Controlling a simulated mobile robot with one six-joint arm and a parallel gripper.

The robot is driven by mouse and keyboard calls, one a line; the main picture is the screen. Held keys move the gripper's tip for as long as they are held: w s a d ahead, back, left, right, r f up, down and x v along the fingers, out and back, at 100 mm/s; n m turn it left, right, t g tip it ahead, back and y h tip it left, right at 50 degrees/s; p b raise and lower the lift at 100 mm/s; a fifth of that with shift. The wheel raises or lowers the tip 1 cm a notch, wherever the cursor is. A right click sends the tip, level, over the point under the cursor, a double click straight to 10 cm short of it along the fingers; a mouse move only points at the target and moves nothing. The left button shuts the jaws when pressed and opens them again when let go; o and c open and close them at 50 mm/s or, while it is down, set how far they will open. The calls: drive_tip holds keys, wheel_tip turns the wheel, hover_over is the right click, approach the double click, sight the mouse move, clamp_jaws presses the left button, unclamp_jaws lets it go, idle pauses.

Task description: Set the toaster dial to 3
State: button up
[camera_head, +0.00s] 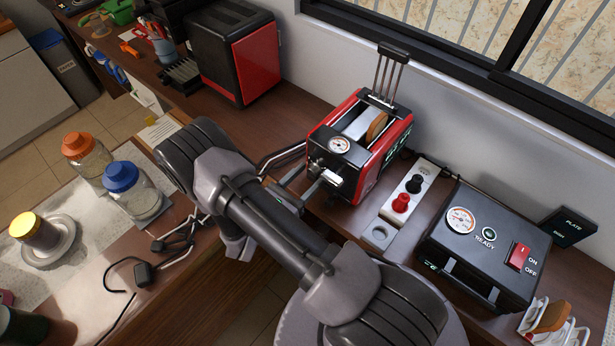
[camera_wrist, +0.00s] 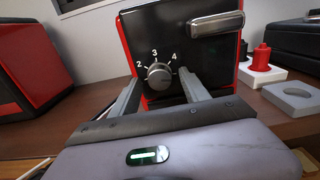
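The red and black toaster (camera_head: 372,170) stands on the counter by the wall, a slice of bread (camera_head: 376,126) in its slot. The wrist view shows its black front panel (camera_wrist: 183,52) with a round grey dial (camera_wrist: 159,76). White marks 2, 3 and 4 run around the dial's upper side, with 3 at the top. I cannot make out clearly which mark the dial points to. A silver lever (camera_wrist: 217,24) sits above and right of it. My gripper (camera_wrist: 160,80) is open, one finger on each side of the dial, apparently not closed on it. The dial is not discernible in the head view.
Right of the toaster are a white base with red and black knobs (camera_head: 401,201) and a black box with a gauge (camera_head: 480,245). A red and black cabinet (camera_head: 240,50) stands to the left. Orange-lidded (camera_head: 88,160) and blue-lidded (camera_head: 133,190) jars stand at lower left.

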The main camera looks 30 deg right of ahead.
clamp_jaws()
drive_tip(key=n+p, duration=0.1)
drive_tip(key=n, duration=0.4)
drive_tip(key=n+p, duration=0.1)
drive_tip(key=n, duration=0.4)
drive_tip(key=shift+s, duration=0.1)
drive_tip(key=n+p, duration=0.1)
drive_tip(key=n, duration=0.4)
drive_tip(key=shift+r, duration=0.1)
drive_tip(key=n, duration=0.4)
drive_tip(key=shift+n, duration=0.3)
idle(0.5)
